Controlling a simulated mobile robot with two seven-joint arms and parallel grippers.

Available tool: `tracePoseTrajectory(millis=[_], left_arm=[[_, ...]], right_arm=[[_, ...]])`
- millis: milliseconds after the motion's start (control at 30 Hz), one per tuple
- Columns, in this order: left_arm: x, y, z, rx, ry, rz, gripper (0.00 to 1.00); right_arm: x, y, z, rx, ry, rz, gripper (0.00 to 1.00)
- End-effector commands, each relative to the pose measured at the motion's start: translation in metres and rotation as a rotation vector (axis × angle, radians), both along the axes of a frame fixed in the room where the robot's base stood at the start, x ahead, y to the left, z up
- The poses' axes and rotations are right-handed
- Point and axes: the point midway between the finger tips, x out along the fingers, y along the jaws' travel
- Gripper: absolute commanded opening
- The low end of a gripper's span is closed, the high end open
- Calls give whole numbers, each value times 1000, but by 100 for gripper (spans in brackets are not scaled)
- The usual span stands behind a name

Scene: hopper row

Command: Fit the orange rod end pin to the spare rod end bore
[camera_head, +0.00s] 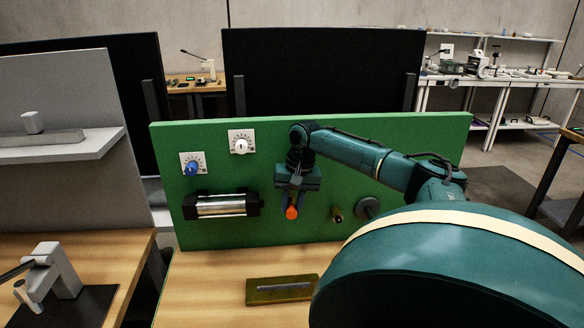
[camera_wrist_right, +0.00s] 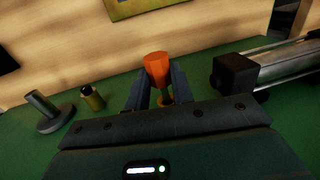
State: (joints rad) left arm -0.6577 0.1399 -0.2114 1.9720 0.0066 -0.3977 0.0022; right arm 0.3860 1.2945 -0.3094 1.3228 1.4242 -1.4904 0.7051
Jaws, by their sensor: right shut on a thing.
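The orange rod end pin (camera_head: 291,212) is between the fingers of my right gripper (camera_head: 289,205), in front of the green board. In the right wrist view its orange head (camera_wrist_right: 156,66) sticks out past the fingertips of my right gripper (camera_wrist_right: 158,84), which is shut on it. A small brass-coloured part (camera_wrist_right: 166,99) shows just behind the orange head between the fingers; I cannot tell if it belongs to the pin or the board. No rod end bore can be made out clearly. My left gripper is not in view.
The green board (camera_head: 300,232) carries a black-ended silver cylinder (camera_head: 221,206), a blue knob (camera_head: 192,167), a white knob (camera_head: 241,146), a small brass peg (camera_head: 337,215) and a grey disc with a post (camera_head: 368,208). A shallow tray (camera_head: 256,294) lies on the table below.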

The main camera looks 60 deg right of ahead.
Motion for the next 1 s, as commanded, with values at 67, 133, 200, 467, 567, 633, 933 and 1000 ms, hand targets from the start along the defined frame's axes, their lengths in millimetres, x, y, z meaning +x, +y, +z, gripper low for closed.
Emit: tracePoseTrajectory(millis=[67, 133, 200, 467, 567, 633, 933, 1000], left_arm=[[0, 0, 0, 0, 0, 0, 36], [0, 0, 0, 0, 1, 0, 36], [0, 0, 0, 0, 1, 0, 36], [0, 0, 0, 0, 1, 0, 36], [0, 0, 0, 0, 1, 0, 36], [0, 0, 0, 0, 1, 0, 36], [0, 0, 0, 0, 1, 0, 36], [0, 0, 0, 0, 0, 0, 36]], right_arm=[[0, 0, 0, 1, -1, 0, 0], [0, 0, 1, 0, -1, 0, 0], [1, -1, 1, -1, -2, -1, 0], [8, -8, 1, 0, -4, -2, 0], [10, -10, 0, 1, -3, -1, 0], [11, -12, 1, 1, -2, 0, 0], [10, -12, 0, 0, -1, 0, 0], [10, -12, 0, 0, -1, 0, 29]])
